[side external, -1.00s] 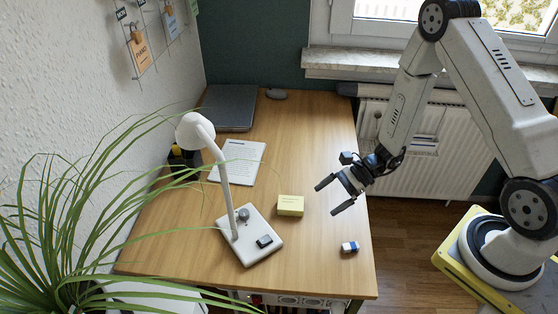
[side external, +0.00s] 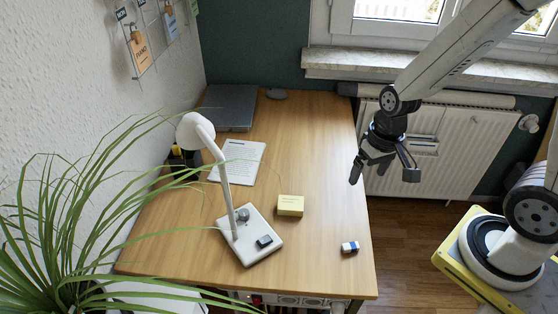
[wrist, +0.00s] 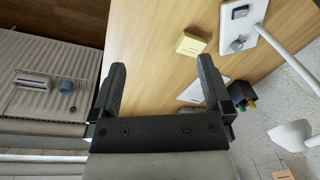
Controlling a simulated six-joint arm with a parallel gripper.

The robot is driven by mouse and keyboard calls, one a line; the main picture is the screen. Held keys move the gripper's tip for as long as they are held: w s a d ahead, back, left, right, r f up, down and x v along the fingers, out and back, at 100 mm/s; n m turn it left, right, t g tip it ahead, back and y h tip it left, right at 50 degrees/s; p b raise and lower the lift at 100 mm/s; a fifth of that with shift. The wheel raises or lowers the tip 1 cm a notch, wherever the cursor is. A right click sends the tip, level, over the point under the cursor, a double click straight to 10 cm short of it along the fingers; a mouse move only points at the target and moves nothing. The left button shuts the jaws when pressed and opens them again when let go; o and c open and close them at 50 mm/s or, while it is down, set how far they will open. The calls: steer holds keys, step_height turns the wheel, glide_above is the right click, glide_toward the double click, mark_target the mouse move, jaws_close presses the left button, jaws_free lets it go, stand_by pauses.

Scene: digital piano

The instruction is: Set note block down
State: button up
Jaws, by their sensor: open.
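The yellow note block (side external: 290,205) sits on the wooden desk (side external: 325,160), just right of the white lamp's base. It also shows in the wrist view (wrist: 190,45), beyond the fingers and apart from them. My gripper (side external: 384,178) is open and empty. In the side view it hangs around the desk's right edge, up and to the right of the note block. In the wrist view its two black fingers (wrist: 158,88) are wide apart with bare desk showing between them.
A white lamp (side external: 252,236) with a small dark item on its base stands left of the block. A blue-and-white eraser (side external: 350,247) lies near the front right edge. A printed sheet (side external: 238,160) and closed laptop (side external: 229,107) lie farther back. The desk's right side is mostly clear.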

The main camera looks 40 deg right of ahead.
steer(key=r+n+t, duration=0.1)
steer(key=r+n+h, duration=0.1)
steer(key=r, duration=0.1)
steer(key=shift+w+d+n+t, duration=0.1)
steer(key=shift+w+n+t, duration=0.25)
steer(key=shift+n+t, duration=0.05)
